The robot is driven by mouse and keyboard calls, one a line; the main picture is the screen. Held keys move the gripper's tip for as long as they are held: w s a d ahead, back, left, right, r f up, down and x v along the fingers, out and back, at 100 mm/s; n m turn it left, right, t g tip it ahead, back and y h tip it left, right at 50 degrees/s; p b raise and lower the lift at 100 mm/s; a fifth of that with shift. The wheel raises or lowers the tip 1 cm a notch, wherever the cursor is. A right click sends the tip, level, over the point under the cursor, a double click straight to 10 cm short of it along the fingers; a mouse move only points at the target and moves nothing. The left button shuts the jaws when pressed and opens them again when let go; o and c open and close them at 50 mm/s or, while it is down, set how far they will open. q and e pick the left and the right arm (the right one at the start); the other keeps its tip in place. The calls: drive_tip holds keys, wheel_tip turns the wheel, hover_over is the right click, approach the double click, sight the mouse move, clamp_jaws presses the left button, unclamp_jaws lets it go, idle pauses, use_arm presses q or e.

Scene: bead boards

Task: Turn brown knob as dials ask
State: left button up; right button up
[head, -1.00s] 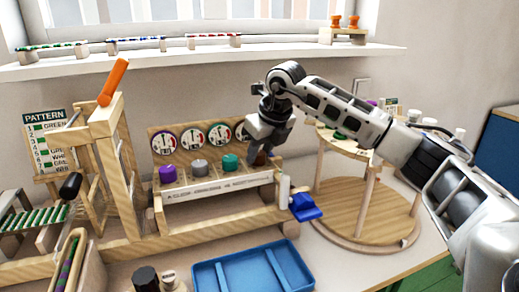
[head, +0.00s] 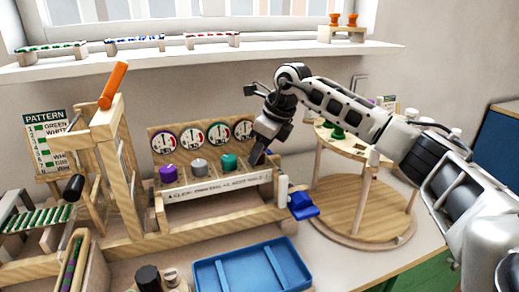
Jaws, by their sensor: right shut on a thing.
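The wooden dial stand (head: 228,196) has a row of several round white dials with red and green marks, each above a knob. The purple knob (head: 168,173), grey knob (head: 199,166) and teal knob (head: 229,162) are in plain view. My right gripper (head: 257,156) is at the right end of the row, tilted, with its fingers shut on the brown knob, which they almost wholly hide. The dial above it (head: 243,129) shows just left of the gripper; its needle is too small to read surely. My left gripper is not in view.
A blue lever (head: 303,206) sticks out at the stand's right end. A blue tray (head: 225,269) lies in front. A round two-tier wooden stand (head: 345,215) is on the right, and a wooden frame with an orange handle (head: 113,84) on the left.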

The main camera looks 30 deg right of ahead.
drive_tip(key=shift+r, duration=0.1)
drive_tip(key=o, duration=1)
drive_tip(key=shift+c, duration=0.2)
drive_tip(key=v, duration=1.6)
